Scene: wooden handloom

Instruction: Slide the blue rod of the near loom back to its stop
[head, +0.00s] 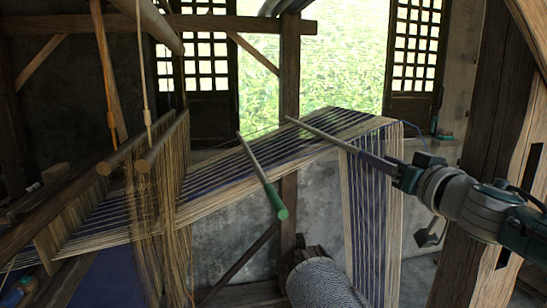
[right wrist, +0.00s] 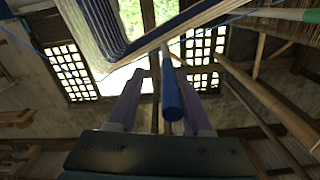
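The blue rod (head: 318,132) lies slanted across the striped warp of the loom, a pale stick whose near end points toward my right gripper. In the right wrist view its blue end (right wrist: 172,92) shows between the two fingers, close to the right one, with a gap to the left one. My right gripper (head: 368,158) reaches in from the right at the rod's near end, its fingers apart around it. Whether a finger touches the rod I cannot tell. My left gripper is not in view.
A second rod with a green end (head: 278,206) lies across the warp (head: 215,185), to the left. A wooden post (head: 480,120) stands beside my right arm. A wound roll (head: 322,285) sits below, and hanging warp threads (head: 372,225) drop under the gripper.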

